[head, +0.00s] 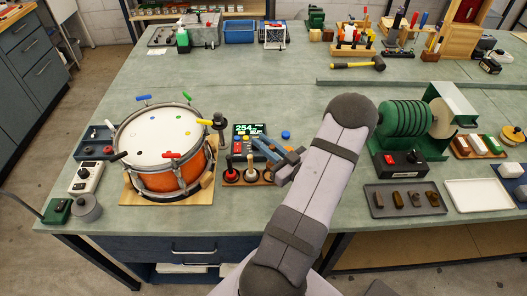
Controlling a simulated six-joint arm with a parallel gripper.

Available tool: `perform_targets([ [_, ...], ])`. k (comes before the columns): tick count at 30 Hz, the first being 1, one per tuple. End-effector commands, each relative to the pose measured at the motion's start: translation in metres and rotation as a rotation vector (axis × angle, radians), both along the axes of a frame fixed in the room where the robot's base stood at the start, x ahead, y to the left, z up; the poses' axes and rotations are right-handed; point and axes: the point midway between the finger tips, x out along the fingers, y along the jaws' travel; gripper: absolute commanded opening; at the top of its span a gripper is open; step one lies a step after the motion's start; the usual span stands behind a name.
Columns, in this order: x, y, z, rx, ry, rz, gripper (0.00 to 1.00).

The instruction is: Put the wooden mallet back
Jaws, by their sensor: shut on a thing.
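My gripper (268,146), with blue-grey fingers, is low over the bench just right of the drum. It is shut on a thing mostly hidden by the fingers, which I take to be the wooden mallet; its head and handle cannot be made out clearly. Below the fingers is a small wooden rack (250,182) with dark, red-based upright tools (229,170) in its left and middle places. Its right end is partly covered by my gripper. I cannot tell whether the held thing touches the rack.
The orange drum (175,181) stands left, with coloured keys around its rim. A green display (247,128) is behind the rack. Right of my arm stand a green ribbed drum machine (405,120), a dark tray (400,211) and a white tray (478,195). The bench's middle back is clear.

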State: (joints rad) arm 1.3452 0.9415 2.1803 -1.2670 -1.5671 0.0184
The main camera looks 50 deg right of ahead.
Motion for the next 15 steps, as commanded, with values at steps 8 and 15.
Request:
perform_targets([
  [8, 0.000, 0.000, -0.025, 0.005, 0.001, 0.000, 0.00],
  [15, 0.000, 0.000, -0.040, 0.001, 0.000, 0.000, 0.00],
])
